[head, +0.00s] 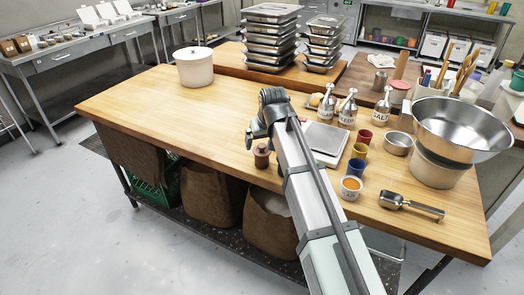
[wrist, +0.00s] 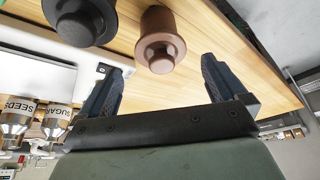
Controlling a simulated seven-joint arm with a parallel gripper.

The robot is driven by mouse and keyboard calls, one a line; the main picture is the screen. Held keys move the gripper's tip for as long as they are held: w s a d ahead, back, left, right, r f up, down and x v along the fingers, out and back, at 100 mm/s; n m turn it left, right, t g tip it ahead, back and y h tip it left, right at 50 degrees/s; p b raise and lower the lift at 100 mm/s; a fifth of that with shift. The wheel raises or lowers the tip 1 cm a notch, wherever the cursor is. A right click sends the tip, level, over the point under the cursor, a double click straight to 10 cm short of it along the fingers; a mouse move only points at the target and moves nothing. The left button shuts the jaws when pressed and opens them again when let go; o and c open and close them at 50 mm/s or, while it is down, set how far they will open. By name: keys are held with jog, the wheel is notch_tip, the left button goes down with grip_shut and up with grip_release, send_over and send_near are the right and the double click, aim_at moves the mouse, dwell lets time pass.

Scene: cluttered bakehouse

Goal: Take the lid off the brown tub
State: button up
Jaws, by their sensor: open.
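The brown tub (wrist: 157,19) is small and round, and its brown lid (wrist: 161,50) with a round knob is on it. In the head view the brown tub (head: 262,159) stands on the wooden bench, just left of my arm. My gripper (wrist: 163,65) is open and empty. In the wrist view its two dark fingers lie on either side of the lid's knob, apart from it; the distance in depth is hard to tell.
A dark grey tub (wrist: 82,18) stands close beside the brown one. A scale (head: 325,140), labelled shakers (head: 347,112) and small coloured cups (head: 357,160) crowd the right. A large cream pot (head: 194,70) stands at the far left. The bench's left part (head: 150,105) is clear.

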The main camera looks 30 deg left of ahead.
aim_at(262, 145)
jog(key=x, duration=0.3)
jog(key=shift+a+f, duration=0.1)
jog(key=shift+a, duration=0.05)
jog(key=c, duration=1.1)
